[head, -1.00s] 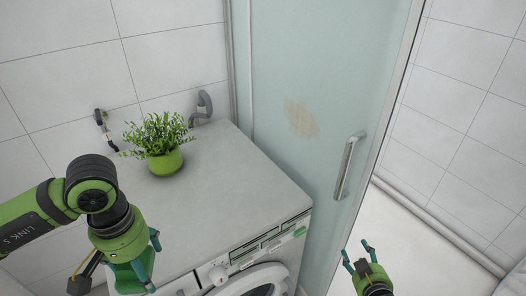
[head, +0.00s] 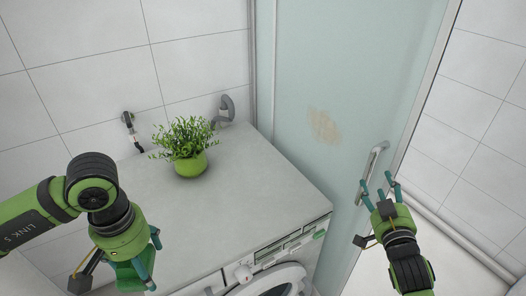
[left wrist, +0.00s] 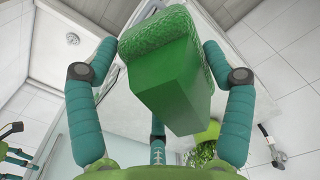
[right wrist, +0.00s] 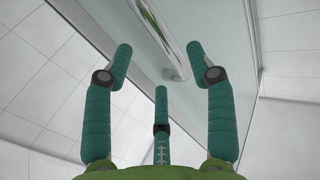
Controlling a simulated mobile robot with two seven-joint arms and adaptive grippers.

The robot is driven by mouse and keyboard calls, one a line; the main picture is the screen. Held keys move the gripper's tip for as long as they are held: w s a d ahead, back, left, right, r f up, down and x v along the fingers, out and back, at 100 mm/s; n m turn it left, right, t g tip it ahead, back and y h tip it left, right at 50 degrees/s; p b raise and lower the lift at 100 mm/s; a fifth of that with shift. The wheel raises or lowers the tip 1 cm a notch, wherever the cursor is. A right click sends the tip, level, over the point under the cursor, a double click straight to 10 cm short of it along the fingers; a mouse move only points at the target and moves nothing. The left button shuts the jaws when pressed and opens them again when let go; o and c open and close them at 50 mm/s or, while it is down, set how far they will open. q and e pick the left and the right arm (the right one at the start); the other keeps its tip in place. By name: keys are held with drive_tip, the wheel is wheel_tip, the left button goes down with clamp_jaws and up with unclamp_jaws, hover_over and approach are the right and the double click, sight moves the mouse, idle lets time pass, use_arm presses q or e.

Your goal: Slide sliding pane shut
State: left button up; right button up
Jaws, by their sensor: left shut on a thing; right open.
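The sliding pane (head: 345,60) is pale frosted glass with a tan smudge and stands right of the washing machine. Its upright metal bar handle (head: 377,155) is near the pane's right edge. My right gripper (head: 378,186) is open, its fingertips by the handle's lower end. In the right wrist view the handle (right wrist: 160,36) shows between and beyond the open fingers; I cannot tell whether they touch it. My left gripper (left wrist: 160,55) is shut on a green block (left wrist: 170,85) with a rough top, above the machine's left side; the block is partly hidden in the head view.
A washing machine (head: 240,190) stands left of the pane, with a green potted plant (head: 190,163) on its top. White tiled walls stand behind and at the right (head: 480,100). A low ledge or rail (head: 450,235) runs along the right wall, with open pale floor beside it.

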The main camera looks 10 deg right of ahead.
sight(372, 172)
drive_tip(key=w, duration=0.4)
drive_tip(key=w+d+p, duration=0.1)
drive_tip(key=w, duration=0.1)
drive_tip(key=shift+w+d, duration=0.1)
drive_tip(key=shift+w, duration=0.25)
clamp_jaws()
